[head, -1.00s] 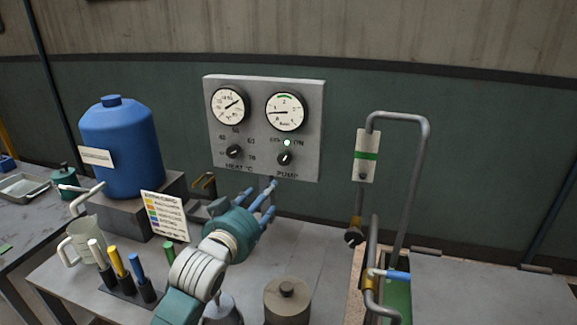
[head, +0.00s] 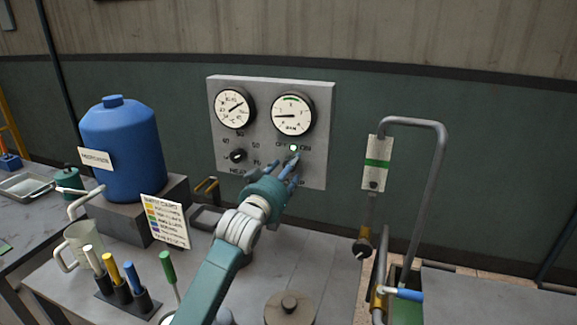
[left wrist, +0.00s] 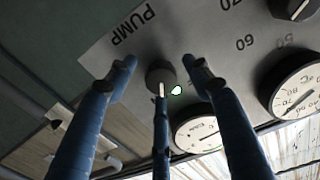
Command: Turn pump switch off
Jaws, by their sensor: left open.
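The pump switch is a round dark knob below the right gauge on the grey wall panel (head: 225,130). My left gripper (head: 287,165) is at the panel in front of the knob and mostly hides it in the head view. In the left wrist view the knob (left wrist: 160,73) sits between the spread blue fingers, under the upside-down word PUMP. The fingers are open; whether they touch the knob I cannot tell. The pump lamp (head: 293,148) glows pale green beside the word ON. My right gripper is not in view.
The heat knob (head: 238,156) is close to the left of my gripper. A blue tank (head: 122,150) and a colour-label card (head: 165,220) stand left of my arm. A bent grey pipe (head: 433,175) rises at the right.

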